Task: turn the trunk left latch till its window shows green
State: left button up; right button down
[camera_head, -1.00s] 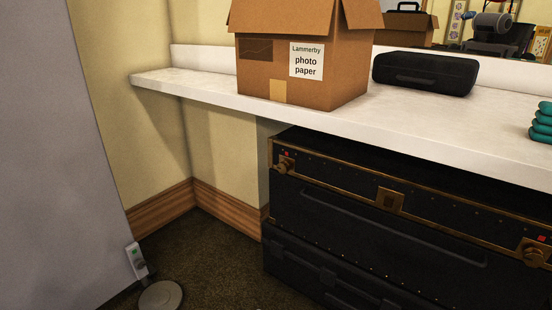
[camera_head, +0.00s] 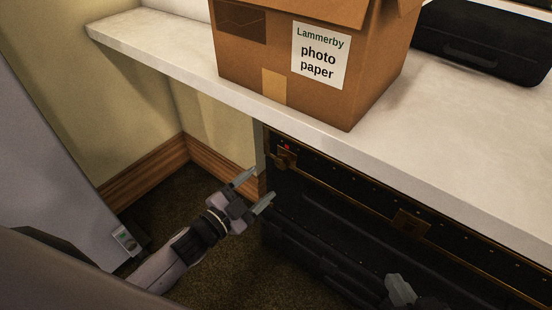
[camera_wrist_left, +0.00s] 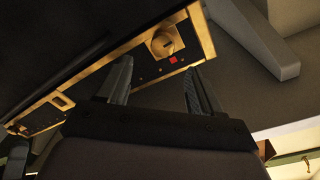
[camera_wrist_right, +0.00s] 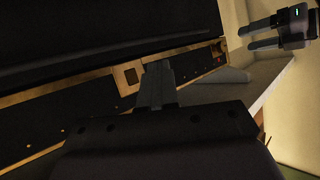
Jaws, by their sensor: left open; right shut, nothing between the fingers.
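The black trunk (camera_head: 335,205) with brass edging stands under the counter. Its left latch (camera_head: 286,158) is a brass knob at the trunk's upper left corner, with a small red window (camera_head: 287,147) beside it. In the left wrist view the latch knob (camera_wrist_left: 166,42) and its red window (camera_wrist_left: 173,60) are clear, just beyond the fingertips. My left gripper (camera_head: 260,185) is open and empty, in front of and below the latch, apart from it. My right gripper (camera_head: 400,290) is shut and empty, low in front of the trunk; it also shows in the right wrist view (camera_wrist_right: 158,78).
The white counter (camera_head: 480,150) overhangs the trunk. A photo paper box (camera_head: 270,65) and a black case (camera_head: 485,42) stand on it. A brass centre plate (camera_head: 410,222) is right of the latch. A grey panel (camera_head: 50,150) bounds the left side; carpet lies between.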

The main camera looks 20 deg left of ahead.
aim_at(280, 165)
pick_arm(q)
jog(key=x, duration=0.2)
jog(key=b+x, duration=0.1)
jog(key=x, duration=0.3)
jog(key=shift+w+a+b, duration=0.1)
jog(key=shift+a+b, duration=0.15)
jog(key=shift+b, duration=0.1)
jog(key=shift+x, duration=0.85)
pick_arm(e)
jog(key=shift+w+a+f+y, duration=0.15)
jog(key=shift+w+a+y, duration=0.1)
jog(key=shift+a, duration=0.2)
jog(key=shift+w+a+f+y, duration=0.15)
jog(key=shift+w+a, duration=0.1)
jog(key=shift+a, duration=0.15)
pick_arm(q)
jog(key=c, duration=1.1)
